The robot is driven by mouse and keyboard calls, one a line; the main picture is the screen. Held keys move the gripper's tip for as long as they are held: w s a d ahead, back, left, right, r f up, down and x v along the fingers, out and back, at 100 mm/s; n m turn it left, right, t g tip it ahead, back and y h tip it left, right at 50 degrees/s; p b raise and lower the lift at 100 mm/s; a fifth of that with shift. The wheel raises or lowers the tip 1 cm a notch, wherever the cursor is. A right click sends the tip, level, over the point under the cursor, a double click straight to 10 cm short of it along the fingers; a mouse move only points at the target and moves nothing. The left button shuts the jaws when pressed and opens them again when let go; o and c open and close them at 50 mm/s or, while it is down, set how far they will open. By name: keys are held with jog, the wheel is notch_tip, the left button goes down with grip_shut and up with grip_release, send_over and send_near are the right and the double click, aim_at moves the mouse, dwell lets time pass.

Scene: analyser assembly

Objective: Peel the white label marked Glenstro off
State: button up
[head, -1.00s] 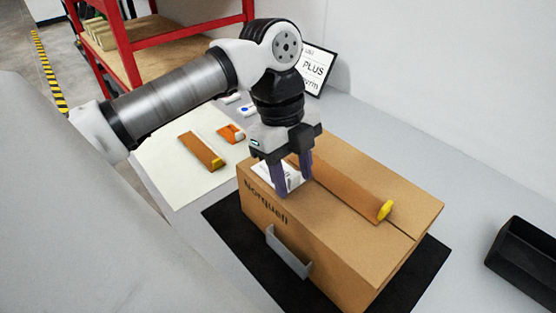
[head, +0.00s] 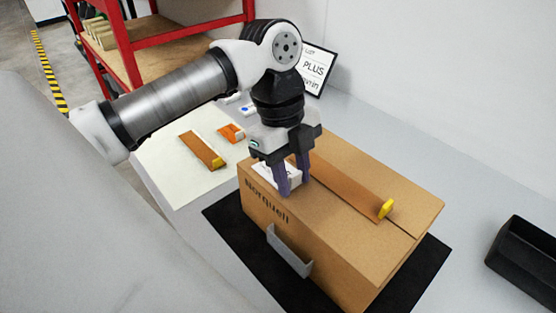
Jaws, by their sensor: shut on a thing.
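A closed cardboard box (head: 335,248) marked Norquell stands on a black mat (head: 236,243). A white label (head: 264,173) lies at the left end of the box top, partly hidden behind my gripper's fingers. Its print is too small to read. My gripper (head: 291,190) points down over that end of the box, with its two purple fingers at the label. It is shut on the label, though the grip itself is hard to make out.
Brown tape with a yellow end tab (head: 386,209) runs along the box top. A grey handle (head: 288,251) juts from the near side. A pale sheet (head: 165,178) holds an orange tool (head: 231,133) and a brown strip (head: 197,149). A black bin (head: 525,262) stands at right.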

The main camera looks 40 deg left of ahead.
jog(key=shift+o, duration=1.4)
jog(key=shift+d+f, duration=0.3)
jog(key=shift+f, duration=0.3)
jog(key=shift+c, duration=1.4)
jog(key=shift+w+r, duration=0.1)
jog(key=shift+r, duration=0.1)
jog(key=shift+c, duration=0.2)
jog(key=shift+w+r+p, duration=0.1)
jog(key=shift+r+p, duration=0.1)
jog(key=shift+p, duration=0.1)
grip_shut()
jog(key=shift+r, duration=0.35)
jog(key=shift+p+v, duration=0.85)
jog(key=shift+v, duration=0.15)
jog(key=shift+d+r+p, duration=0.1)
jog(key=shift+r+p, duration=1.7)
jog(key=shift+r, duration=1.15)
